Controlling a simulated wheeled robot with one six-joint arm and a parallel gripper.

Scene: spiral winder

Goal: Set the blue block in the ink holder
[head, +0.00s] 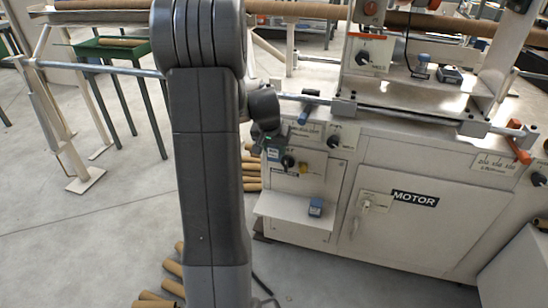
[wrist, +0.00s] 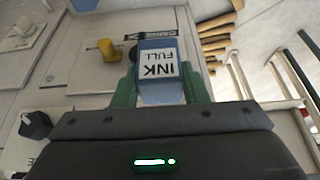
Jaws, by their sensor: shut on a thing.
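My gripper (wrist: 160,78) is shut on a blue block (wrist: 161,92), with a green finger on either side of it. The block has a white label reading INK FULL, upside down in the wrist view. In the head view my gripper (head: 271,146) is in front of the left end of the white machine, and the held block (head: 273,156) shows small and partly covered. I cannot tell for sure which part is the ink holder. A second blue block (head: 316,207) sits on a low white shelf (head: 290,218).
The machine's front has a yellow knob (wrist: 107,50), black knobs and a MOTOR door (head: 400,225). A metal rail (head: 400,112) runs above. Cardboard tubes (head: 172,268) lie on the floor at lower left. A green table (head: 110,48) stands behind; grey floor at left is open.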

